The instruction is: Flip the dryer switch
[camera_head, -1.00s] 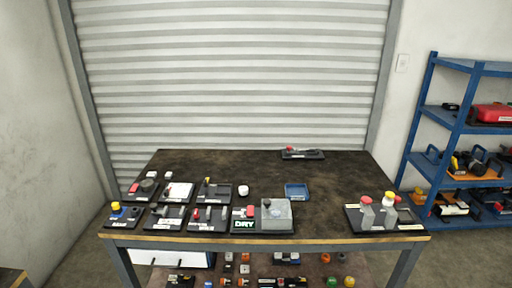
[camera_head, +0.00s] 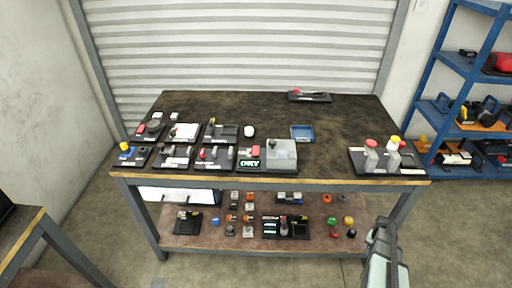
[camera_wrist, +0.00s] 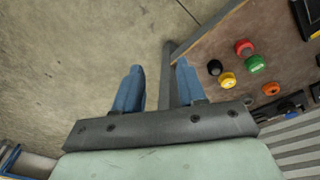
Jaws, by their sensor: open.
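A black panel with a green-lit DRY label (camera_head: 250,163) sits near the table's front edge, left of centre, in the head view. A red switch part (camera_head: 255,150) shows just above the label, and a grey box (camera_head: 282,153) stands beside it on the right. My gripper (camera_head: 382,222) is low at the right, in front of the table and far from this panel. In the wrist view my gripper (camera_wrist: 158,75) has its two blue fingers apart, with nothing between them. The DRY panel is not in the wrist view.
Several switch panels (camera_head: 177,156) crowd the table's left side. A panel with red and yellow buttons (camera_head: 388,160) stands at the right. The lower shelf (camera_head: 210,241) holds several parts, including coloured buttons (camera_wrist: 246,63). The table's middle is mostly clear around a blue tray (camera_head: 302,139).

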